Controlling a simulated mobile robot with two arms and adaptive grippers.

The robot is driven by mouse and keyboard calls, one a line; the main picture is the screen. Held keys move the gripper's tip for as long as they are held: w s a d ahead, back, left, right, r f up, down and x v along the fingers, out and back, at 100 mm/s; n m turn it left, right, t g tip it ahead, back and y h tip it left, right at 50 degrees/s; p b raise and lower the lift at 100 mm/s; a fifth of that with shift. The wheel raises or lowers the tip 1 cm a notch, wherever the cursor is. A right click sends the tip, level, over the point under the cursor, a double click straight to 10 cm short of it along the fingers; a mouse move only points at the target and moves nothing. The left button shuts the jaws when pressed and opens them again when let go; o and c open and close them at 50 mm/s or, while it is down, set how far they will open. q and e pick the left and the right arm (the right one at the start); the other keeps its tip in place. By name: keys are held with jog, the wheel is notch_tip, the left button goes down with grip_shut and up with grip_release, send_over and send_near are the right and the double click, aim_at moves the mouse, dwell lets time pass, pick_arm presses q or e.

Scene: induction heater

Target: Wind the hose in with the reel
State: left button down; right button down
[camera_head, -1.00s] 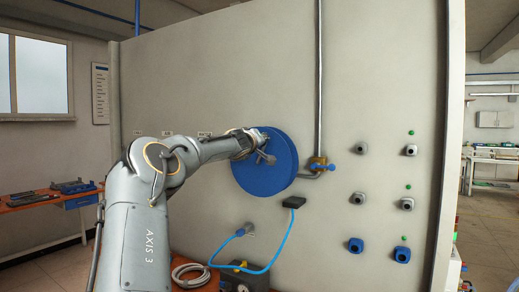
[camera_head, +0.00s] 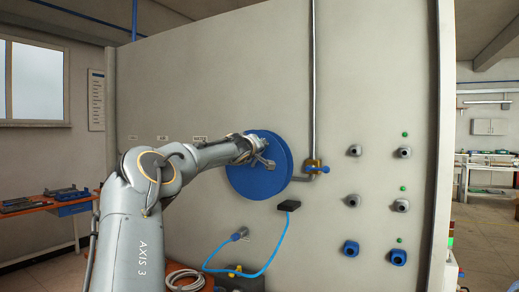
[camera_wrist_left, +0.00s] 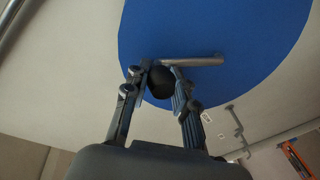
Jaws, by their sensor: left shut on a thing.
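The blue reel (camera_head: 260,180) is mounted on the pale wall panel. It fills much of the left wrist view (camera_wrist_left: 215,30). My left gripper (camera_head: 262,150) is at the upper part of the reel's face. In the left wrist view its fingers (camera_wrist_left: 160,72) are closed around a dark round knob (camera_wrist_left: 162,84). A grey crank arm (camera_wrist_left: 195,61) runs beside the knob across the reel face. The light-blue hose (camera_head: 283,235) hangs below the reel from a black block (camera_head: 289,205) and loops to a wall fitting (camera_head: 240,234). My right gripper is not in view.
A metal pipe (camera_head: 314,80) with a brass and blue valve (camera_head: 315,167) runs down right of the reel. Several grey and blue sockets (camera_head: 351,249) are on the panel at right. A pale coiled hose (camera_head: 183,281) lies below.

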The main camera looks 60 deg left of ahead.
pick_arm(q)
jog(key=c, duration=1.1)
grip_release()
jog(key=shift+f, duration=0.2)
jog(key=shift+o, duration=0.2)
jog(key=shift+s+r, duration=0.1)
jog(key=shift+r, duration=0.05)
jog(key=shift+d, duration=0.1)
jog(key=v, duration=1.2)
